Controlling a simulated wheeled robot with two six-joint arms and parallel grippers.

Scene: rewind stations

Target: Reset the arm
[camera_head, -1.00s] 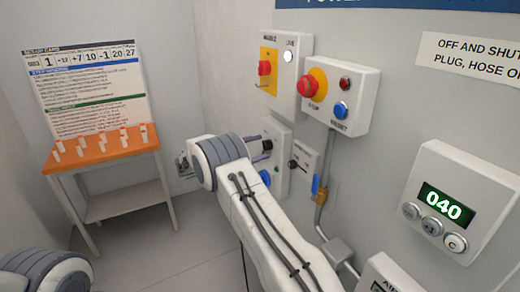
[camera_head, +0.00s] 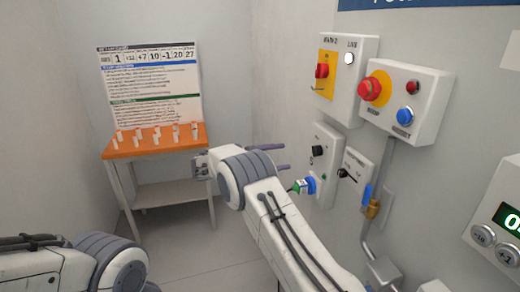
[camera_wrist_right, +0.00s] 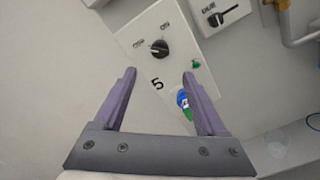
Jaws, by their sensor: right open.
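My right gripper (camera_head: 280,157) is open and empty, its purple fingers reaching toward the right wall. It also shows in the right wrist view (camera_wrist_right: 160,78), in front of a white switch box with a black knob (camera_wrist_right: 160,47). That box (camera_head: 325,135) also shows in the head view, just right of the fingers. My left gripper is out of view.
A green and blue plug (camera_head: 304,186) sits below the knob. A box with a red switch (camera_head: 322,71) hangs above. A lever box (camera_head: 350,180), a conduit and a display box (camera_head: 490,240) are to the right. An orange-topped table (camera_head: 150,146) with a card stands behind.

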